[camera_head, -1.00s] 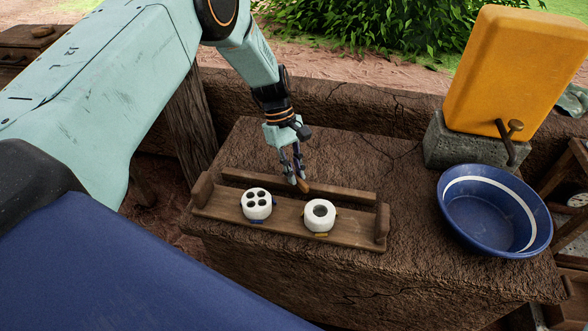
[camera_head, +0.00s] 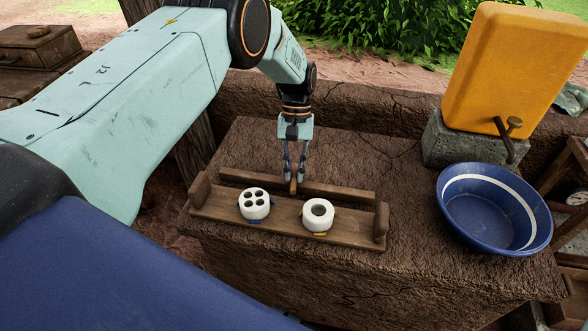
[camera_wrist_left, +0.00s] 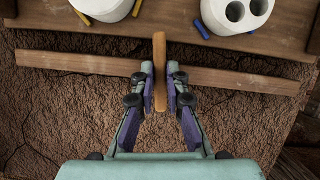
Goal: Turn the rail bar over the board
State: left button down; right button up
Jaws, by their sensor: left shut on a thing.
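The wooden rail bar (camera_head: 340,191) lies along the far side of the wooden board (camera_head: 285,222). It also shows in the left wrist view (camera_wrist_left: 235,80). An orange-brown wooden grip (camera_wrist_left: 159,72) stands across the bar near its middle. My left gripper (camera_head: 295,178) is over the bar, with its fingers pointing down and shut on this grip. In the left wrist view the fingers (camera_wrist_left: 160,78) press it from both sides. Two white round pieces sit on the board: one with several holes (camera_head: 254,206) and one with a single large hole (camera_head: 318,215). My right gripper is not in view.
The board has raised wooden ends, left (camera_head: 200,188) and right (camera_head: 381,222). A blue basin (camera_head: 495,212) stands to the right. Behind it, a yellow container (camera_head: 515,70) rests on a grey stone block (camera_head: 440,140). The rough brown tabletop is clear behind the bar.

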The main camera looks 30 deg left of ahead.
pick_arm(q)
jog(key=shift+s+d+f, duration=0.1)
jog(key=shift+s+f, duration=0.05)
jog(key=shift+s, duration=0.05)
dwell(0.4)
jog(key=c, duration=1.4)
grip_release()
jog(key=shift+w, duration=0.15)
jog(key=shift+o, duration=0.2)
jog(key=v, duration=1.2)
jog(key=shift+w, duration=0.1)
